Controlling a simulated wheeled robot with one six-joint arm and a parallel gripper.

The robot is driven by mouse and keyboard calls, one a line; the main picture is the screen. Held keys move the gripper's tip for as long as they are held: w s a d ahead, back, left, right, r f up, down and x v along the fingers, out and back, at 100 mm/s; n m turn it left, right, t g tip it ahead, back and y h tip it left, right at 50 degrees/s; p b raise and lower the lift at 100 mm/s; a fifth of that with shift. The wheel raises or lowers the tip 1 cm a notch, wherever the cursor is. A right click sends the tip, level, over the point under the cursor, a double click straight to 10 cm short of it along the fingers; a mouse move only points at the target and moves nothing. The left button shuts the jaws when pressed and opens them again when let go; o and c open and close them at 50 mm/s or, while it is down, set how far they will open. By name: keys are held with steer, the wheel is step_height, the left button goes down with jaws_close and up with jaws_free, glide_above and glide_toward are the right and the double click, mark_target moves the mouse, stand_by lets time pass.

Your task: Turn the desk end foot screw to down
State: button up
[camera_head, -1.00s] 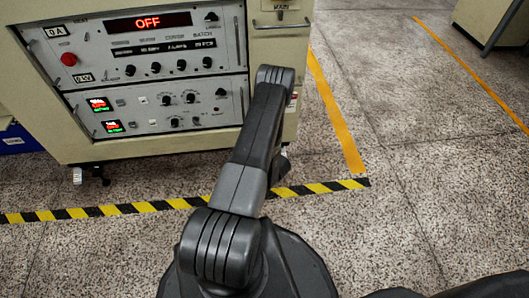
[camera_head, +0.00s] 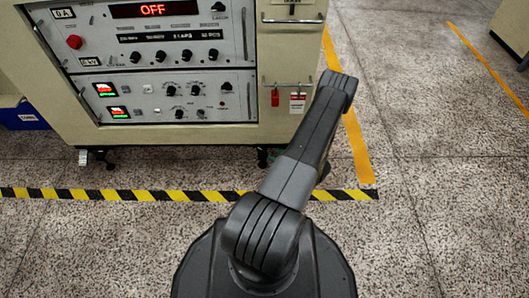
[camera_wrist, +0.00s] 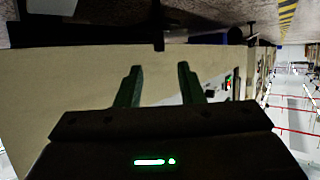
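The cream cabinet (camera_head: 190,137) stands on the floor with small feet and casters under its lower edge. A pale foot screw (camera_head: 82,157) shows under its left corner, next to a dark caster (camera_head: 106,160). Another dark foot or caster (camera_head: 263,157) shows under the right part, close to my arm. I cannot tell from these frames which is the desk end foot screw, or its height setting. My gripper (camera_wrist: 159,75) shows in the wrist view with its two fingers apart and nothing between them, in front of a cream panel. In the head view my gripper is hidden beyond my arm.
The cabinet's control panel (camera_head: 155,50) reads OFF. A red tag (camera_head: 275,97) and a white tag (camera_head: 297,103) hang from a rail. Black-yellow tape (camera_head: 120,195) crosses the floor before the cabinet. A blue box (camera_head: 25,116) is at left. Speckled floor is clear at right.

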mark_target(264, 151)
steer(key=b+x, duration=0.2)
steer(key=x, duration=0.7)
steer(key=shift+b, duration=0.3)
jaws_close()
